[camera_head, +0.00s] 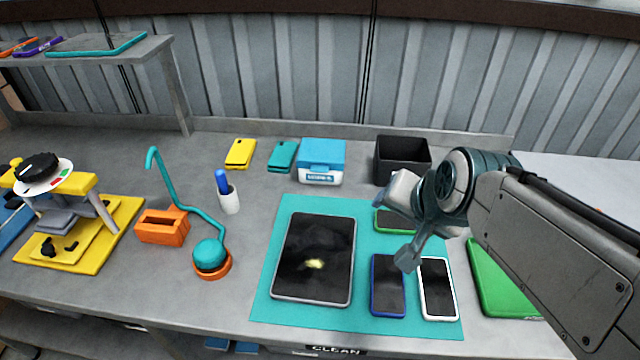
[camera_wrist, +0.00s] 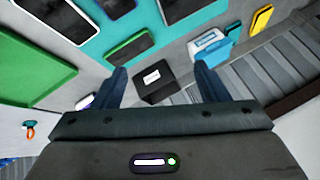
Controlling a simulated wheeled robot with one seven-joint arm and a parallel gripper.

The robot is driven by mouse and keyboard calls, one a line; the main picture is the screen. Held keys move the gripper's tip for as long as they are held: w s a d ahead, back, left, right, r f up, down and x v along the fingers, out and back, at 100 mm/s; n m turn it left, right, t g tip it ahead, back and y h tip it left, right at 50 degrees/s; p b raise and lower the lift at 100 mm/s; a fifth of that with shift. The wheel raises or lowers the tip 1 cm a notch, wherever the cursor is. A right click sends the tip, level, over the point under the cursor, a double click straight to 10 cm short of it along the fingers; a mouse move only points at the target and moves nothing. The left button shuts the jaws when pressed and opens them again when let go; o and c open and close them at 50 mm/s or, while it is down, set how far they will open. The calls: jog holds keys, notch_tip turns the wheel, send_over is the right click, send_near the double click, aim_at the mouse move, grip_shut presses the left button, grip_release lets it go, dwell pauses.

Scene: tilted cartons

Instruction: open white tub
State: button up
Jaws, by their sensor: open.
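The white tub (camera_head: 320,175) stands at the back of the bench, with a blue lid (camera_head: 322,152) over its top. The lid looks closed, and a small blue label is on the front. In the wrist view the tub (camera_wrist: 208,48) lies beyond the fingers, up and to the right. My gripper (camera_head: 398,225) is open and empty, raised above the right part of the teal mat, to the right of the tub and apart from it. In the wrist view my gripper (camera_wrist: 161,82) has its two fingers spread with the black bin seen between them.
An open black bin (camera_head: 402,168) stands just right of the tub, close to my gripper. Teal (camera_head: 282,156) and yellow (camera_head: 240,153) cases lie left of it. A tablet (camera_head: 315,258) and several phones lie on the teal mat (camera_head: 265,290). A pen holder (camera_head: 229,201) stands left.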

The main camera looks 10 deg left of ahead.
jog(key=w+a+f+m+t+y+b, duration=0.3)
jog(key=w+a+f+m+t+b, duration=0.35)
jog(key=w+a+m+b, duration=0.7)
jog(key=a+f+m+t+h+b, duration=0.1)
jog(key=f+m+b, duration=0.2)
jog(key=m+b, duration=0.2)
jog(key=a+f+m+t+h+b, duration=0.1)
jog(key=f+m+t+b, duration=0.1)
jog(key=m+b, duration=0.3)
jog(key=w+a+f+m+t+h+b, duration=0.1)
jog(key=f+m+h+b, duration=0.1)
jog(key=f+m+b, duration=0.3)
jog(key=shift+a+m+t, duration=0.15)
jog(key=shift+m+t, duration=0.2)
jog(key=shift+m, duration=0.1)
jog(key=m, duration=0.1)
jog(key=f+m+h+b, duration=0.1)
jog(key=shift+s+a+m+b, duration=0.1)
jog(key=shift+m+b, duration=0.2)
send_near(322, 156)
jog(key=w, duration=0.2)
jog(key=w+f, duration=0.1)
jog(key=w, duration=0.1)
jog(key=shift+a+f, duration=0.15)
jog(key=shift+f, duration=0.1)
jog(key=shift+c, duration=0.4)
